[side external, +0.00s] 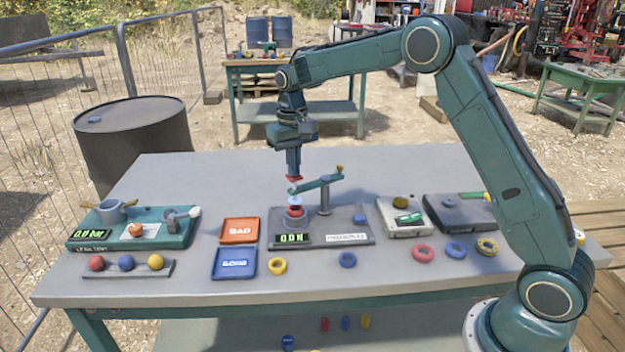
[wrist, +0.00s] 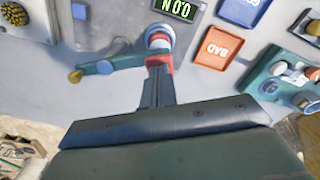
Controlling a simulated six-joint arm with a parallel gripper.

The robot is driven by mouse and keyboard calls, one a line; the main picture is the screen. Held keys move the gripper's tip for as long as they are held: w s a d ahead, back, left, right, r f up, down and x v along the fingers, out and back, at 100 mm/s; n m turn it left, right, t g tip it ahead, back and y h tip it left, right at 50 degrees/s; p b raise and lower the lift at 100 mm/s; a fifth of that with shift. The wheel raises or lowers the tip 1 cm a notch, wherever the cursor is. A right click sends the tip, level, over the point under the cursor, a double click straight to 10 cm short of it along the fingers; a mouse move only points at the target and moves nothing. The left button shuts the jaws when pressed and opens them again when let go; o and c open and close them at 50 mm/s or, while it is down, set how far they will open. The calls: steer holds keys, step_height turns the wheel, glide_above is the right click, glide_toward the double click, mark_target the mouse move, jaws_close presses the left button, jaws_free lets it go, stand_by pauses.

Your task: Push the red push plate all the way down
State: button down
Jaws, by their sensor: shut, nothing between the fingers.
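The red push plate (side external: 293,180) is at the left end of a tilted green lever (side external: 316,184) on a post. That end is the lower one, and a yellow knob (side external: 340,168) tops the raised right end. Below the plate stands a pale disc (side external: 295,201) over a red ring on a grey base. My gripper (side external: 293,176) is shut and empty, pointing down directly above the plate. I cannot tell whether the tips touch it. In the wrist view the red plate (wrist: 158,61) shows just beyond my fingertips (wrist: 159,70), partly hidden by them.
The tester's display (side external: 292,238) appears to read 0.0 N. Several coloured rings lie in front and to the right. A teal pressure tester (side external: 132,228) stands at the table's left.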

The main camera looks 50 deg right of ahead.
steer(key=shift+f, duration=1.3)
stand_by(2.1)
steer(key=shift+r, duration=0.1)
stand_by(1.5)
steer(key=shift+r, duration=3.9)
steer(key=shift+r, duration=0.1)
